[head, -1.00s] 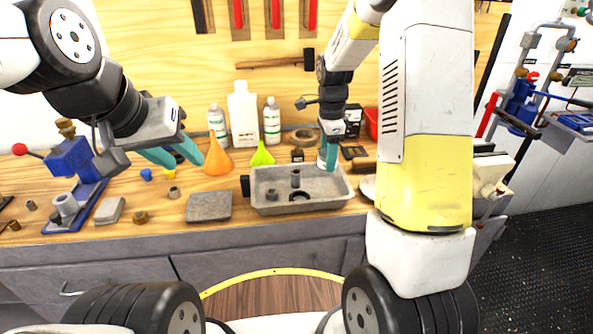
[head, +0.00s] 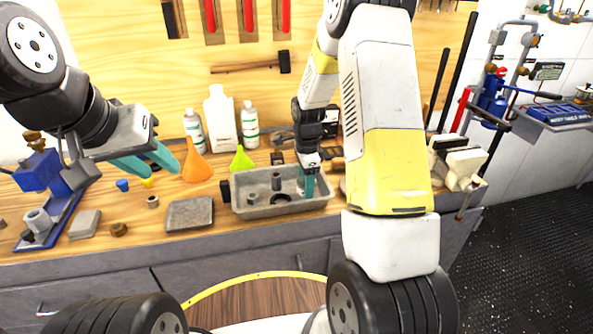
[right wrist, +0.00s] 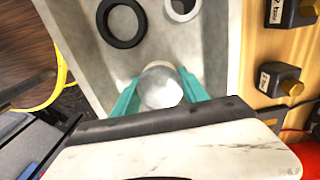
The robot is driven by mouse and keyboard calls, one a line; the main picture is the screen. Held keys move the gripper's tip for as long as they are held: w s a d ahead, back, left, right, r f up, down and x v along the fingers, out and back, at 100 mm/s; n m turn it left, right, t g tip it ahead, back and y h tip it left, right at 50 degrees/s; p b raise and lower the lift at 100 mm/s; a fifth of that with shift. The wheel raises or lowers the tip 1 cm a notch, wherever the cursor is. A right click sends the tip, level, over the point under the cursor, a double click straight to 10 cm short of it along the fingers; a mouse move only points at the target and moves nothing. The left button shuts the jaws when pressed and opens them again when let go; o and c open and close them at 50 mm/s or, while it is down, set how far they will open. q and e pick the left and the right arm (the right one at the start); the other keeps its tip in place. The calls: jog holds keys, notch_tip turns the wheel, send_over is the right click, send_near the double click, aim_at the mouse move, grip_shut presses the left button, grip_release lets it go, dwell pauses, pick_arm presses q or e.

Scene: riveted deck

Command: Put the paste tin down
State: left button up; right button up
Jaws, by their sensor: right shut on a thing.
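The paste tin (right wrist: 160,88) shows in the right wrist view as a round, pale, shiny lid between my teal fingers. My right gripper (right wrist: 159,92) is shut on it. In the head view my right gripper (head: 309,186) reaches down into the right end of the grey metal tray (head: 285,210), and the tin is mostly hidden by the finger and arm. I cannot tell whether the tin touches the tray floor. My left gripper (head: 150,163) is open and empty, above the bench left of the orange funnel (head: 196,166).
The tray also holds a dark ring (right wrist: 122,22) and other small round parts. White bottles (head: 220,118) and a green funnel (head: 241,160) stand behind it.

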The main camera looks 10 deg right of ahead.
jog(key=shift+f, duration=0.15)
jog(key=o, duration=1.5)
jog(key=s+r+n+t, duration=0.1)
jog(key=s+r+n, duration=0.1)
jog(key=r, duration=0.8)
jog(key=s+r+n, duration=0.2)
jog(key=s+r, duration=0.1)
jog(key=r, duration=0.7)
jog(key=s+a+r+n+t, duration=0.1)
jog(key=s+r+n, duration=0.2)
jog(key=s, duration=0.3)
jog(key=s+r+n+t+y, duration=0.1)
jog(key=s+r+n+t, duration=0.1)
jog(key=s+n, duration=0.4)
jog(key=s+a+r+n+t+y, duration=0.1)
jog(key=s+r+n+t, duration=0.1)
jog(key=s+n, duration=0.3)
jog(key=shift+s+a+r, duration=0.2)
jog(key=shift+s+r, duration=0.2)
jog(key=shift+s, duration=0.2)
jog(key=shift+s+a+r, duration=0.15)
jog(key=shift+s+r, duration=0.25)
jog(key=shift+s, duration=0.15)
